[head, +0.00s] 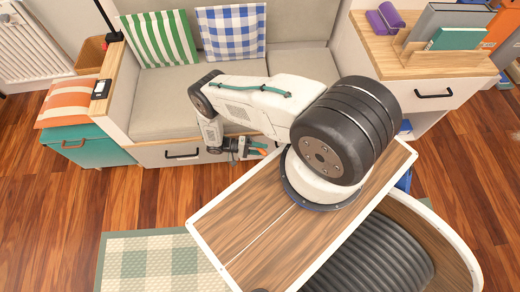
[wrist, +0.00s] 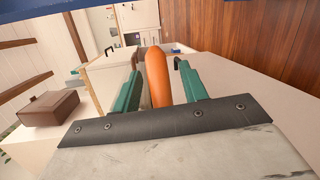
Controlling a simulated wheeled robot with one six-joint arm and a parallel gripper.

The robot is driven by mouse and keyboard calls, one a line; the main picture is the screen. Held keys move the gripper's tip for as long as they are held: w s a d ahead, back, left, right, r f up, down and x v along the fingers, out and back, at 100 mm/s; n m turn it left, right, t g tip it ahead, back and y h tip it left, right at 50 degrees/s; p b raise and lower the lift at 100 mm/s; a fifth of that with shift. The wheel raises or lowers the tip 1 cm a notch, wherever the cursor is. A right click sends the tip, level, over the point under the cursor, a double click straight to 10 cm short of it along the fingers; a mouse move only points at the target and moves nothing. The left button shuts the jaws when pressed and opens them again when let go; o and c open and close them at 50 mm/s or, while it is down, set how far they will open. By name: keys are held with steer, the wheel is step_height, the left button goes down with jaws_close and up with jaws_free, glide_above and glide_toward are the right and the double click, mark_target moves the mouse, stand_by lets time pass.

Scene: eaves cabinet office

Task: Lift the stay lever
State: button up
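The stay lever looks to be the orange bar (wrist: 157,78) in the wrist view. It stands between the two green fingers of my gripper (wrist: 158,88), with a narrow gap visible on each side, so my gripper is open around it and not clamped. The lever's lower end is hidden behind the dark plate of my gripper. In the head view my gripper (head: 256,148) is low in front of the sofa bench, by the drawer front. A small bit of the orange lever (head: 262,152) shows there, mostly hidden by the gripper and arm.
The sofa bench (head: 165,100) has a drawer with a dark handle (head: 182,155). A teal box (head: 85,147) with an orange striped cushion (head: 68,103) stands at left. A wooden-topped cabinet (head: 400,60) stands at right. A brown box (wrist: 48,108) shows at left in the wrist view.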

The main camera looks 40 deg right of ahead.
steer(key=o, duration=0.4)
steer(key=r, duration=0.3)
steer(key=shift+s+r, duration=0.3)
steer(key=shift+r, duration=0.1)
steer(key=s+a, duration=0.1)
steer(key=s, duration=0.4)
steer(key=s+a, duration=0.1)
steer(key=s, duration=0.4)
steer(key=s+a+r, duration=0.1)
steer(key=s, duration=0.4)
steer(key=shift+a+r, duration=0.1)
steer(key=shift+a, duration=0.3)
steer(key=c, duration=0.4)
steer(key=shift+c, duration=0.3)
